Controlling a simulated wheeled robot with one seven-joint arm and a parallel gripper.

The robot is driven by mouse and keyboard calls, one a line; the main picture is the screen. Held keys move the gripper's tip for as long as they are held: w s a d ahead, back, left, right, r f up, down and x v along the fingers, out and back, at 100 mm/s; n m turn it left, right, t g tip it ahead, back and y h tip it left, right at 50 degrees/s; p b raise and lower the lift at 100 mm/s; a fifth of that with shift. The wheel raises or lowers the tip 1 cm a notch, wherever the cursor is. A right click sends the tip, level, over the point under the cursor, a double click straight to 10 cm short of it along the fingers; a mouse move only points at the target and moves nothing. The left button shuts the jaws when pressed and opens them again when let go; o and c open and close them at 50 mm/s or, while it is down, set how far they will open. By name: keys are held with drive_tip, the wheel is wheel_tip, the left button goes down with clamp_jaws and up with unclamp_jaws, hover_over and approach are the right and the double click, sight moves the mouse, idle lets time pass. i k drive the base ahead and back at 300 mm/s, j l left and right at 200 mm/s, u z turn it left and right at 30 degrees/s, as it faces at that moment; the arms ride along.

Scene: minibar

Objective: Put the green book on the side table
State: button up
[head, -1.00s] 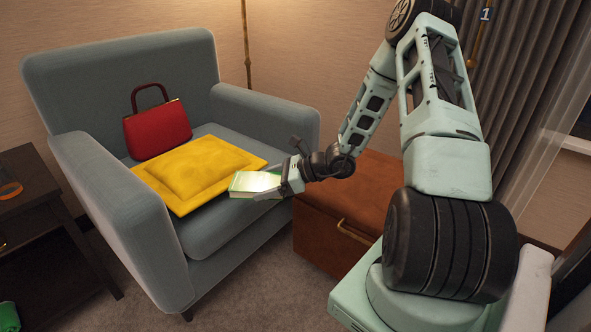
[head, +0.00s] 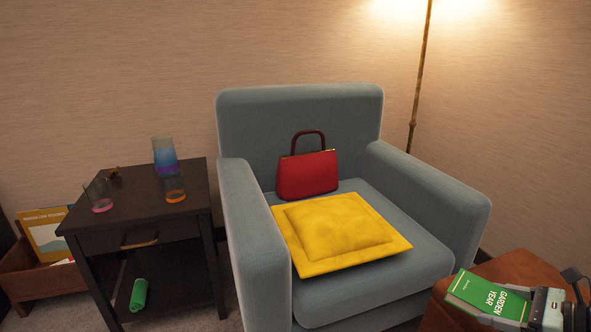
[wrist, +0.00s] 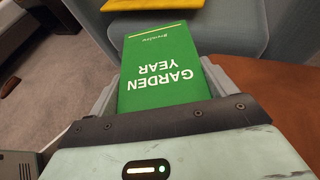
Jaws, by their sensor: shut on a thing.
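The green book (head: 485,296), with "GARDEN YEAR" on its cover, is at the lower right of the head view. My gripper (head: 530,308) is shut on it. The book also fills the middle of the wrist view (wrist: 165,68), between the two fingers (wrist: 163,92). It appears held above the brown leather ottoman's front left part. The dark side table (head: 130,200) stands left of the armchair, well away from my gripper. Its top holds a few glasses and a small brown item, with bare room at the front right.
The grey armchair (head: 262,255) stands between the side table and my gripper, with a yellow cushion (head: 340,232) and a red handbag (head: 307,176) on it. A brown ottoman (head: 515,268) is at right. A green roll (head: 138,294) lies on the table's lower shelf.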

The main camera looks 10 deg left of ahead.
sight(142, 197)
drive_tip(key=k+j+z, duration=0.1)
drive_tip(key=j+z, duration=0.3)
drive_tip(key=k+j+z, duration=0.1)
drive_tip(key=j+z, duration=0.2)
drive_tip(key=z, duration=0.15)
drive_tip(key=k+j+z, duration=0.2)
drive_tip(key=z, duration=0.2)
drive_tip(key=k+j+z, duration=0.2)
drive_tip(key=z, duration=0.25)
drive_tip(key=k+j+z, duration=0.25)
drive_tip(key=z, duration=0.15)
drive_tip(key=k+z, duration=0.25)
drive_tip(key=z, duration=0.2)
drive_tip(key=k+j+u, duration=0.15)
drive_tip(key=k, duration=0.15)
drive_tip(key=k+j+u, duration=0.25)
drive_tip(key=u, duration=0.4)
drive_tip(key=k+j+u, duration=0.2)
drive_tip(key=u, duration=0.25)
drive_tip(key=k+j+u, duration=0.25)
drive_tip(key=u, duration=0.25)
